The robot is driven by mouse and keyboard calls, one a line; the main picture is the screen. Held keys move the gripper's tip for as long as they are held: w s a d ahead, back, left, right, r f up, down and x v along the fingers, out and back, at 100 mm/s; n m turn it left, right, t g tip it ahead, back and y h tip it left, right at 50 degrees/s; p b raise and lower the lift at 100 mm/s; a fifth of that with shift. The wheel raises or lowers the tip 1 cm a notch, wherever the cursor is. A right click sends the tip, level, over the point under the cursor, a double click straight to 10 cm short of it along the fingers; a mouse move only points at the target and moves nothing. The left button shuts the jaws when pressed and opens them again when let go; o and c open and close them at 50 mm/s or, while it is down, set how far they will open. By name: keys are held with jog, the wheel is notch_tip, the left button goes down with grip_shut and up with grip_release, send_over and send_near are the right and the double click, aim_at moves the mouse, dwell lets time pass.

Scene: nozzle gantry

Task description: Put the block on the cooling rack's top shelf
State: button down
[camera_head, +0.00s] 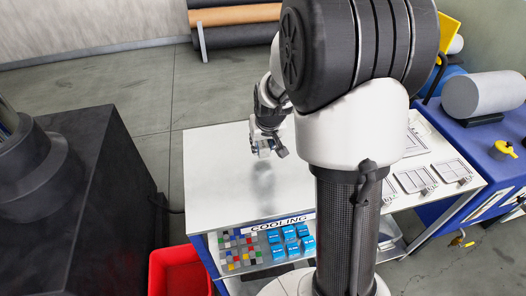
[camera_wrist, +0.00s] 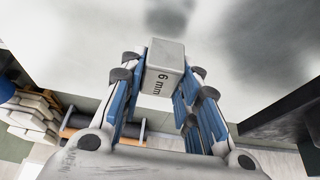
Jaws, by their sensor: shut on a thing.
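My gripper (camera_head: 268,148) hangs over the white top shelf (camera_head: 215,165) of the cooling rack, with a soft shadow below it. In the wrist view, my gripper (camera_wrist: 162,88) is shut on a light grey block (camera_wrist: 165,58) marked "6 mm". The block sits between the blue-sided fingers and appears raised above the shelf. In the head view it is too small to make out clearly. The rack bears a "COOLING" label (camera_head: 282,223) on its front edge. My arm and column hide part of the shelf's right side.
Several blue blocks (camera_head: 290,240) and small coloured pieces (camera_head: 240,250) lie on the lower shelf. Several flat frames (camera_head: 412,180) lie at the top shelf's right. A red bin (camera_head: 180,272) and a dark machine (camera_head: 85,200) stand left. The top shelf's left part is bare.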

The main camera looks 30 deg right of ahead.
aim_at(263, 151)
notch_tip(263, 151, down, 3)
jog(key=shift+w+f, duration=0.1)
jog(key=shift+b, duration=0.3)
jog(key=c, duration=1.7)
grip_release()
jog(key=shift+f, duration=0.1)
jog(key=o, duration=0.5)
